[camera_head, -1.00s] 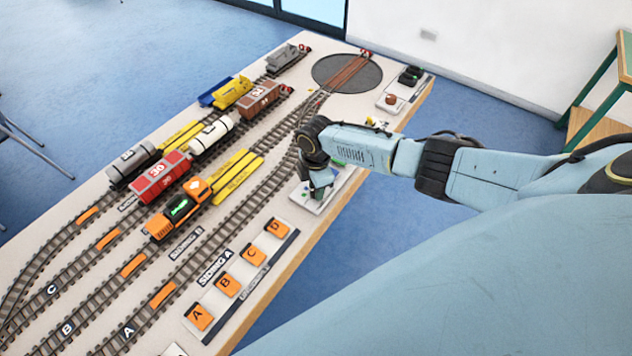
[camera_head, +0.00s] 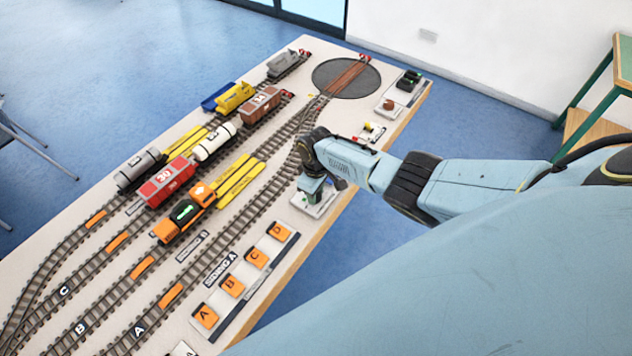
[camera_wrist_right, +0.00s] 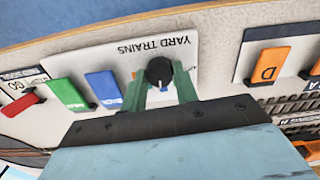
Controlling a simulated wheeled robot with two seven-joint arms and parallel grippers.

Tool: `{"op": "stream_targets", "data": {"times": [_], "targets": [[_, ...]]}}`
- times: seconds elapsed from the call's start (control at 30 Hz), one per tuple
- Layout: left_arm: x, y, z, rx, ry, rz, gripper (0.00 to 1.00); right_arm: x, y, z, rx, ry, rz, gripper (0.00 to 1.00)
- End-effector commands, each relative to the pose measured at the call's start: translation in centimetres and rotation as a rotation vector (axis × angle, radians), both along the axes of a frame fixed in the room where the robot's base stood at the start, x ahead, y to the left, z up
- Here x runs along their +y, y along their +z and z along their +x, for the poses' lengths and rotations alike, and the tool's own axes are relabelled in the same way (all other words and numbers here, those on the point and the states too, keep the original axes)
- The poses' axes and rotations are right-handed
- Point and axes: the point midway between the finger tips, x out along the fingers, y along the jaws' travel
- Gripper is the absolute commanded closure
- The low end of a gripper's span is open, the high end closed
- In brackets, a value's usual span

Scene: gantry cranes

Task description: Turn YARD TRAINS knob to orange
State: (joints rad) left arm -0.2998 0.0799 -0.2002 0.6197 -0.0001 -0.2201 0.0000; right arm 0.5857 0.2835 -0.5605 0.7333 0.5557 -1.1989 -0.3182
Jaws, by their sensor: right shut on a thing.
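The black YARD TRAINS knob (camera_wrist_right: 159,71) sits on a white panel (camera_wrist_right: 185,22) in the right wrist view. A pale pointer line on the knob faces down the picture, toward my gripper's base. A small orange mark (camera_wrist_right: 134,75) shows just left of the knob, partly hidden by a finger. My right gripper (camera_wrist_right: 160,80) has its green fingers on both sides of the knob and is shut on it. In the head view my right gripper (camera_head: 312,188) points down over the panel near the table's right edge, and the knob is hidden there. My left gripper is not in view.
Beside the knob are a blue button (camera_wrist_right: 102,88), a green button (camera_wrist_right: 68,95) and a red lever (camera_wrist_right: 30,104). Orange block D (camera_wrist_right: 268,64) is on the neighbouring panel. Tracks with an orange locomotive (camera_head: 184,213) and several wagons fill the table's left.

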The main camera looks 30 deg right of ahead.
Motion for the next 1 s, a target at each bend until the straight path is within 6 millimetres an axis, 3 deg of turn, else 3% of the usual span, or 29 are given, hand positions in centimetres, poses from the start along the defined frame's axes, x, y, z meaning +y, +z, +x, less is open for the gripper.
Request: {"op": "stream_targets", "data": {"times": [1.0], "targets": [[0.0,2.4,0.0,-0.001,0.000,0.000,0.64,0.0,0.1,0.1,0.001,-0.955,0.000,0.93]]}}
